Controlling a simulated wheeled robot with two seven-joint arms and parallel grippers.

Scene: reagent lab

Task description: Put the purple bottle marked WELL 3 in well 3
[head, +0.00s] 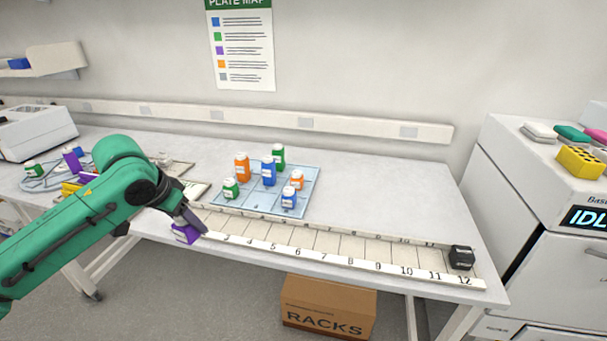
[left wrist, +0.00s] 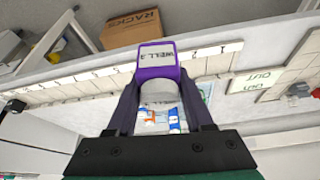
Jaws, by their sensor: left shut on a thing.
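My left gripper (head: 189,218) is shut on a purple bottle (head: 186,234), tilted in the jaws. In the left wrist view the purple bottle (left wrist: 157,62) shows a white label reading WELL 3, between the fingers of my left gripper (left wrist: 158,95). The long white numbered rack (head: 341,262) lies along the table's front edge. The bottle is at the rack's left, low-number end, overlapping the front edge in the head view. Its height above the rack is unclear. Well 3 (head: 238,226) looks empty just right of the gripper. My right gripper is not in view.
A blue gridded mat (head: 308,193) behind the rack holds several green, orange and blue bottles. A black block (head: 461,257) sits in well 12; the visible wells between look empty. Another purple bottle (head: 72,158) stands far left. A RACKS box (head: 328,305) is on the floor.

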